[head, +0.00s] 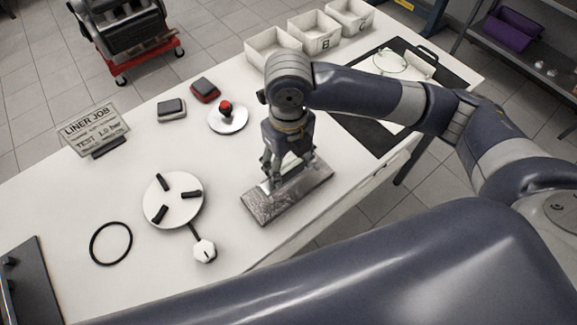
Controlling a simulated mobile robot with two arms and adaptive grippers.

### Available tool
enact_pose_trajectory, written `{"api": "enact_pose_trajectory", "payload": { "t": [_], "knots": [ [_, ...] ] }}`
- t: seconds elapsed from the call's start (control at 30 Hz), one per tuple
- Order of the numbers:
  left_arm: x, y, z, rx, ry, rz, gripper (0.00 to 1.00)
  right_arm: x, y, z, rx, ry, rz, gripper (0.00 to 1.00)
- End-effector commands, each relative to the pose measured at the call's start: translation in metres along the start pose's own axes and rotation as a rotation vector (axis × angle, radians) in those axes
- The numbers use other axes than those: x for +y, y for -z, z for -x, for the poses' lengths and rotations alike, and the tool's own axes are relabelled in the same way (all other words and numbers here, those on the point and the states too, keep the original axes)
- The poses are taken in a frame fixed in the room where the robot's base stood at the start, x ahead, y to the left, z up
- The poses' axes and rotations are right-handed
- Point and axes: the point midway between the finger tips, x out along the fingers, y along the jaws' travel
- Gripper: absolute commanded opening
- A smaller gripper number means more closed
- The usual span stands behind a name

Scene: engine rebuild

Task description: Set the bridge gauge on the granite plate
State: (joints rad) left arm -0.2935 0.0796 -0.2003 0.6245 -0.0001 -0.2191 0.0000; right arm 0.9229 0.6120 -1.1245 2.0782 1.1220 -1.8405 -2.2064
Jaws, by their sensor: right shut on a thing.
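The granite plate (317,183), a grey speckled slab, lies on the white bench near its front edge. My right gripper (287,178) points down over the middle of the plate. It is shut on the bridge gauge (291,161), a pale metal piece mostly hidden by the fingers. The gauge is at or just above the plate's top; I cannot tell whether it touches. My left gripper is not in view.
Left of the plate are a white disc with black pads (174,199), a white knob (205,250) and a black ring (111,243). Behind stand a red-knobbed disc (228,118), two small blocks, a sign (93,130) and white bins (273,48). A dark mat (453,76) lies right.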

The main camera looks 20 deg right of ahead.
Motion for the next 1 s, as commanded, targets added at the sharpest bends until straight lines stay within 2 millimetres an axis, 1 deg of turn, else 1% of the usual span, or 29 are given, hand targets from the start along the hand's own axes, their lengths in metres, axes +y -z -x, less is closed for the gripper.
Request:
{"api": "enact_pose_trajectory", "payload": {
  "t": [0.1,0.23,0.57,0.6,0.67,0.7,1.0],
  "knots": [
    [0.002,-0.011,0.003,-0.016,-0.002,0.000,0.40,0.000,0.001,-0.014,0.004,0.000,-0.001,0.20],
    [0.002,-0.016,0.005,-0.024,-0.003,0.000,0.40,0.000,0.001,-0.030,0.003,0.000,0.000,0.20],
    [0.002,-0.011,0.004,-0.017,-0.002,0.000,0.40,0.000,0.000,-0.034,0.000,0.001,0.001,0.20],
    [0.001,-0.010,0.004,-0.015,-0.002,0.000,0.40,-0.001,0.000,-0.035,0.001,0.001,0.001,0.59],
    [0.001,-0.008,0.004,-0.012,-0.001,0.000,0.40,-0.001,0.000,-0.035,0.001,0.001,0.001,0.72],
    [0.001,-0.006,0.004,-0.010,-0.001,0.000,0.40,-0.001,0.000,-0.035,0.001,0.001,0.001,0.76],
    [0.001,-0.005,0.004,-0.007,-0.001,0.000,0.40,-0.001,0.000,-0.035,0.001,0.001,0.001,0.76]
  ]
}}
